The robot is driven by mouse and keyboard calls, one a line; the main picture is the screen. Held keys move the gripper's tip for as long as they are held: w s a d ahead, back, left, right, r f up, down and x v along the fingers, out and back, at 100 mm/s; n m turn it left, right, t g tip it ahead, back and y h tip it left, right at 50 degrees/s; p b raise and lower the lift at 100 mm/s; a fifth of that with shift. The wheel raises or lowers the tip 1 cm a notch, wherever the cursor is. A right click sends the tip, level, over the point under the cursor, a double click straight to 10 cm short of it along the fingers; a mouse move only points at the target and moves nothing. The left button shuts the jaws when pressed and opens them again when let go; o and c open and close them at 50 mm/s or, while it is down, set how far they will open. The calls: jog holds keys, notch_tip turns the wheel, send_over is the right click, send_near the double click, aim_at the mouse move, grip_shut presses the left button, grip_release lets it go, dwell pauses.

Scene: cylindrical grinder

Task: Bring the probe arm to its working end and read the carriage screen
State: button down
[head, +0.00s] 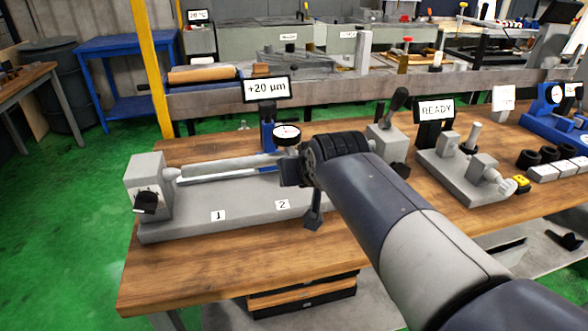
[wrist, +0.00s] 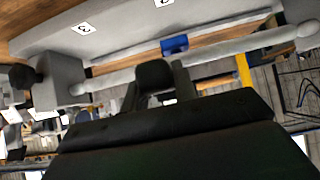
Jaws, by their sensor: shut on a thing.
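A grey fixture base (head: 190,228) on the wooden bench carries a horizontal grey shaft (head: 225,167); the shaft also crosses the wrist view (wrist: 215,50). Labels 1 (head: 218,215) and 2 (head: 282,204) are on its front; a label 3 (wrist: 83,28) shows in the wrist view. A blue carriage post (head: 267,128) stands behind the shaft with a round dial gauge (head: 287,134). The carriage screen (head: 267,89) reads +20 µm. My gripper (head: 298,174) is at the gauge, near label 2, shut on what appears to be the probe arm; the grip itself is mostly hidden.
A grey headstock (head: 146,183) with a black knob is at the left end; a tailstock (head: 384,140) with a black lever is at the right. A READY screen (head: 435,109) and another fixture (head: 468,180) stand farther right. The bench front left is clear.

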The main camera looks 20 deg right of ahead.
jog(key=shift+f, duration=0.3)
jog(key=c, duration=1.5)
grip_release()
jog(key=shift+c, duration=0.2)
jog(key=o, duration=0.4)
jog(key=shift+r, duration=0.1)
